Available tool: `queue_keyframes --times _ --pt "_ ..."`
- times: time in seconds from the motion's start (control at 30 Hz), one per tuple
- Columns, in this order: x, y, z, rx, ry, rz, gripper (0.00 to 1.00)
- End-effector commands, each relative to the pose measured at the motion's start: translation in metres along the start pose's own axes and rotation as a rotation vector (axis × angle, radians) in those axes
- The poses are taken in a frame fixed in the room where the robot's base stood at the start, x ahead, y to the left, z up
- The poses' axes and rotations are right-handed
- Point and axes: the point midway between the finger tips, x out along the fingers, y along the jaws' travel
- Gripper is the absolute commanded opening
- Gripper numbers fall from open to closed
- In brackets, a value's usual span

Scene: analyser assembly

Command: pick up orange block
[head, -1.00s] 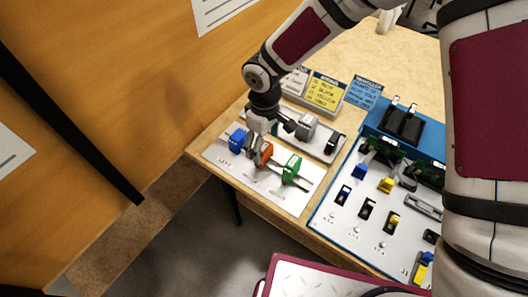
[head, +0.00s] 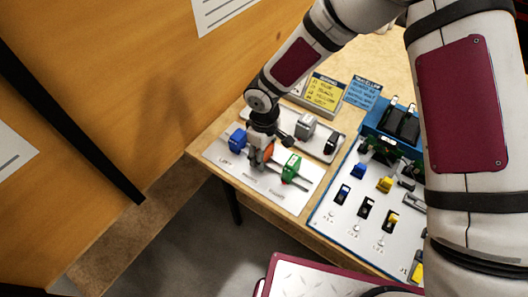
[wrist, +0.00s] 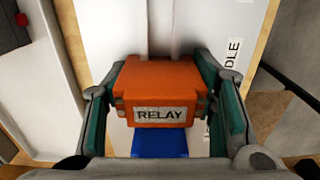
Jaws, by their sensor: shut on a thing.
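The orange block (wrist: 160,82) with a "RELAY" label sits between the two green-lined fingers of my gripper (wrist: 165,105) in the wrist view. Both fingers touch its sides. In the head view my gripper (head: 261,154) points down over the white board, and the orange block (head: 267,149) is partly hidden behind its fingers. I cannot tell how far the block stands clear of the board.
A blue block (head: 238,139) stands on the left of the white board (head: 222,158), and a green block (head: 291,168) on the right. Grey and black parts (head: 305,126) lie on a tray behind. A blue-edged panel (head: 345,225) with switches fills the right.

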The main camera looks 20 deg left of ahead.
Motion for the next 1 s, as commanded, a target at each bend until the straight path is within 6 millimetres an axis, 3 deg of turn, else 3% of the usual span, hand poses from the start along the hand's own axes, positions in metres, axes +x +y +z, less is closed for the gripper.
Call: queue_keyframes --times 0.37,0.63,1.0 --pt "-0.006 0.001 -0.001 -0.001 0.002 0.002 0.20" --pt "-0.038 0.002 -0.001 0.001 0.004 0.004 0.20" --pt "-0.044 -0.077 0.050 -0.007 -0.001 0.002 0.20"
